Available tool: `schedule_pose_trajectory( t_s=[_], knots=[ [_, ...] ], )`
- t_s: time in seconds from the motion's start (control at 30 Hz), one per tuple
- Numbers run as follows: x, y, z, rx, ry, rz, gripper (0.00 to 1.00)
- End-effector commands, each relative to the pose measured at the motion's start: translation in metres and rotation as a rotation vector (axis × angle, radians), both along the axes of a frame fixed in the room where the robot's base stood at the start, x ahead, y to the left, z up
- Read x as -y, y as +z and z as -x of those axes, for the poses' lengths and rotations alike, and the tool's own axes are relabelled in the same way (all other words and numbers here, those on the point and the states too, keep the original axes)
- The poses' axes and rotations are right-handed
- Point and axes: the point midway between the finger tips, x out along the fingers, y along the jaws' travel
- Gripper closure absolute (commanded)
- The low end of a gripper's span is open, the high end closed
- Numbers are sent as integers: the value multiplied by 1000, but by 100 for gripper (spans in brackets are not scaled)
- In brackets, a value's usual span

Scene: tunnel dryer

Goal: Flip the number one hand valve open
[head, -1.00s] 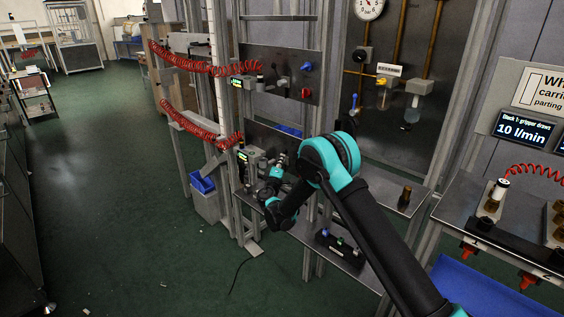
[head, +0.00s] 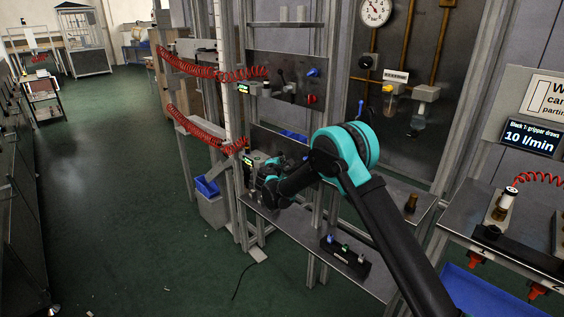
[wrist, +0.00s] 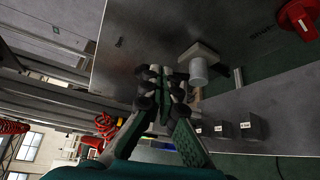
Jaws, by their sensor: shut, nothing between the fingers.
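My gripper (wrist: 165,88) is shut and empty in the wrist view. Its fingertips are over a bare grey metal panel (wrist: 140,40), left of a pale cylinder on a bracket (wrist: 199,71). A red knob (wrist: 298,20) is at the upper right of that view, clear of the fingers. In the head view, a blue handle (head: 313,72) and a red handle (head: 311,98) are on the upper rack panel, and a yellow handle (head: 388,89) is on the gauge board. I cannot read which is number one. My arm hides part of the lower panel in the head view.
Small labelled grey blocks (wrist: 246,126) lie right of the fingers. Red coiled hoses (head: 197,131) hang left of the rack. A black strip with coloured knobs (head: 345,254) lies on the lower shelf. The green floor (head: 110,215) at left is mostly open.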

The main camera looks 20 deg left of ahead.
Motion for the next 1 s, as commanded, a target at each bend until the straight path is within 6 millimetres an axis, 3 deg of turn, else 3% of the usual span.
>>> schedule_pose_trajectory(
  t_s=[0.17,0.6,0.8,1.0],
  knots=[
    [1,3,15,0,2,0,100],
    [16,19,96,0,1,1,100],
    [19,22,113,0,0,1,100],
    [20,22,116,-1,0,1,100]
  ],
)
